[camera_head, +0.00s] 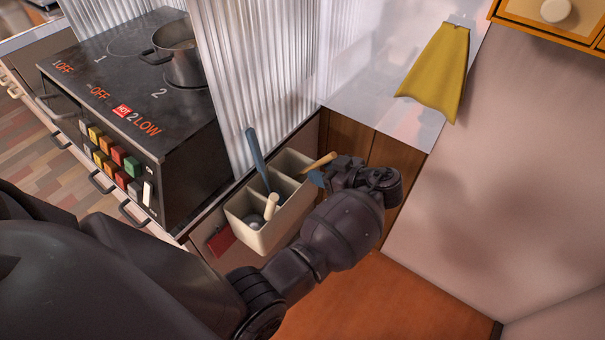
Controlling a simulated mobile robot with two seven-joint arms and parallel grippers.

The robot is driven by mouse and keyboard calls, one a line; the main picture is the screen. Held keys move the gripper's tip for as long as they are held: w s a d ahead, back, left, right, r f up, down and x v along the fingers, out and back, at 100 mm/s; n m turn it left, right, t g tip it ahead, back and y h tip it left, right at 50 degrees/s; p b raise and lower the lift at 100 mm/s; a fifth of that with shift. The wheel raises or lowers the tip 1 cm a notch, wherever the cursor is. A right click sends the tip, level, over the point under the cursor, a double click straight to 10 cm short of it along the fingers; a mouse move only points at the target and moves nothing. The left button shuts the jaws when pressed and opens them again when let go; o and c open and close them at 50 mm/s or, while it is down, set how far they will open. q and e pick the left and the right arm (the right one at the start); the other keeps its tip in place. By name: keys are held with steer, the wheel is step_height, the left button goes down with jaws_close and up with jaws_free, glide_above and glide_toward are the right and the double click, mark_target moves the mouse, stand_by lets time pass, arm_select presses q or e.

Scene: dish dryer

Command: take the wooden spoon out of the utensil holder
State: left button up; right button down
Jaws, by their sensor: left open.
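The utensil holder (265,234) is a pale box with several compartments, hung at the counter edge beside the stove. A light wooden handle (319,162) leans out of its far compartment, toward my gripper. A shorter light wooden handle (271,206) stands in the near compartment. Which one is the wooden spoon I cannot tell; their lower ends are hidden. A blue utensil (257,158) stands tilted in the holder. My left gripper (328,173) is open, just right of the holder, close to the far wooden handle. Whether it touches the handle is unclear. My right gripper is out of view.
A red item (220,241) hangs beside the holder. A yellow cloth (440,72) lies over the right counter edge. Open floor (400,295) lies below right.

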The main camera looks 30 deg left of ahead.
arm_select(q)
steer(key=shift+c, duration=0.2)
